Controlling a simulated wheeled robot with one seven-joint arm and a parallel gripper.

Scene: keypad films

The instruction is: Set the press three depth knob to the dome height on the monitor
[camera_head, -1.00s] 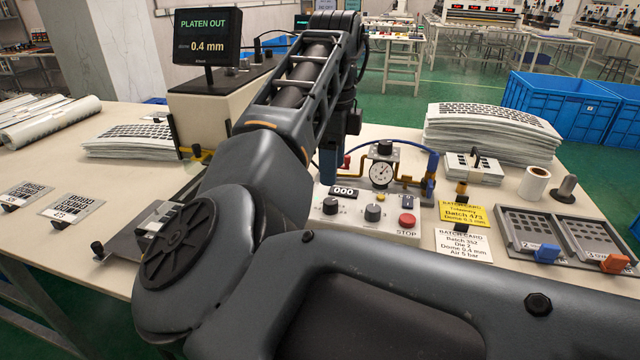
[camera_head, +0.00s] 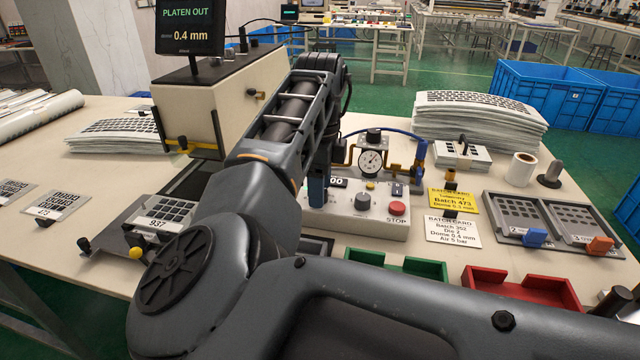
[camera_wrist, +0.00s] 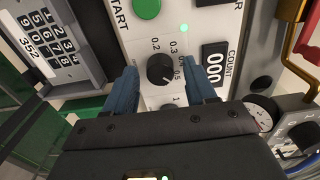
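The monitor (camera_head: 190,27) in the head view reads PLATEN OUT and 0.4 mm. In the wrist view, a black depth knob (camera_wrist: 161,69) sits on the pale panel amid marks 0.2, 0.3, 0.4 and 0.5. Its white pointer mark seems turned toward 0.5. My gripper (camera_wrist: 163,75) is open, with one blue finger on each side of the knob; I cannot tell whether they touch it. In the head view my gripper (camera_head: 318,188) is over the left part of the press panel (camera_head: 375,226) and hides this knob.
Beside it are a second knob (camera_head: 362,202), a red STOP button (camera_head: 397,208) and a gauge (camera_head: 371,161). The green START button (camera_wrist: 146,8) and 000 counter (camera_wrist: 214,62) are close to my fingers. A batch card (camera_head: 453,230) and red tray (camera_head: 520,287) lie rightward.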

